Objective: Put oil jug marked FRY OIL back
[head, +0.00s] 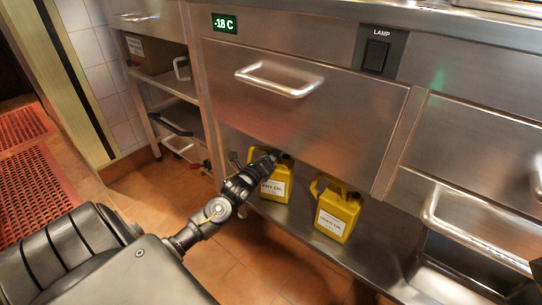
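Two yellow jugs with white labels stand on the low metal shelf under the drawer. The left jug (276,184) has a label that seems to read FRY OIL, though the print is small. The right jug (337,212) stands apart from it and its label also ends in OIL. My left gripper (266,162) reaches in from the left and is at the upper left of the left jug, by its handle. It covers part of the jug, and whether its fingers are closed on the handle is hidden.
A steel drawer (300,105) with a bar handle overhangs the jugs. The low shelf (300,230) has bare room between and in front of them. An open rack (178,83) with a box and trays stands left. Red floor mats (40,190) lie far left.

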